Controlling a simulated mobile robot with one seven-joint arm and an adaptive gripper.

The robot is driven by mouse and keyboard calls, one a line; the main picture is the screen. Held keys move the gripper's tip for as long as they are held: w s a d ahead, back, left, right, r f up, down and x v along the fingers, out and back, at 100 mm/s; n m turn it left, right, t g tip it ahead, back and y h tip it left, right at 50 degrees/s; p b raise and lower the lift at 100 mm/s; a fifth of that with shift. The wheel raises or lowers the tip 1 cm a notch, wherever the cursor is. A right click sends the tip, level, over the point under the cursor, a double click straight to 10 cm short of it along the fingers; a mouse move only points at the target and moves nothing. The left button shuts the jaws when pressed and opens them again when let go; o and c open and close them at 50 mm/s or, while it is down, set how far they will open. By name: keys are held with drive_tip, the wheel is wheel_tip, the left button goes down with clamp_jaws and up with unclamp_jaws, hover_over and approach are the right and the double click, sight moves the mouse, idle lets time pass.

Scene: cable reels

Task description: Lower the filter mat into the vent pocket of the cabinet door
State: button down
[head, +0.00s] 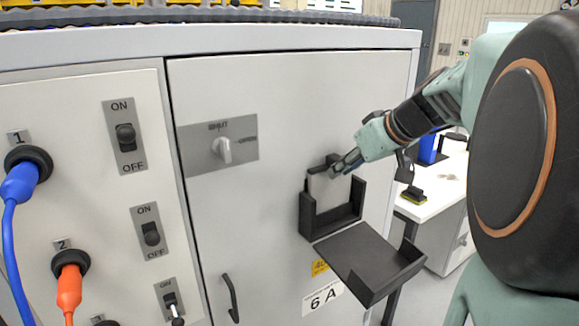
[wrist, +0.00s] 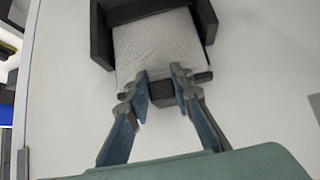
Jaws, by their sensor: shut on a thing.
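The filter mat (head: 327,191) is a pale textured panel with a dark strip along its top edge. It also shows in the wrist view (wrist: 158,45). My gripper (head: 341,167) is shut on the middle of the dark top edge; in the wrist view its fingertips (wrist: 163,84) pinch a small dark block there. The vent pocket (head: 332,222) is a dark U-shaped frame on the cabinet door. The mat stands upright, its lower part between the pocket's side walls (wrist: 101,35). Its top edge is above the walls. Its bottom edge is hidden.
A dark open tray (head: 368,262) juts out from the cabinet door (head: 260,230) below the pocket. A rotary handle (head: 222,149) marked SHUT and OPEN is at upper left, and a black pull handle (head: 230,297) is lower. A white table (head: 440,185) stands behind at right.

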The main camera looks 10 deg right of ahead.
drive_tip(key=shift+f+b, duration=1.3)
drive_tip(key=shift+b, duration=0.1)
drive_tip(key=c, duration=1.1)
unclamp_jaws()
drive_tip(key=shift+p+v, duration=0.75)
drive_tip(key=shift+v, duration=3.3)
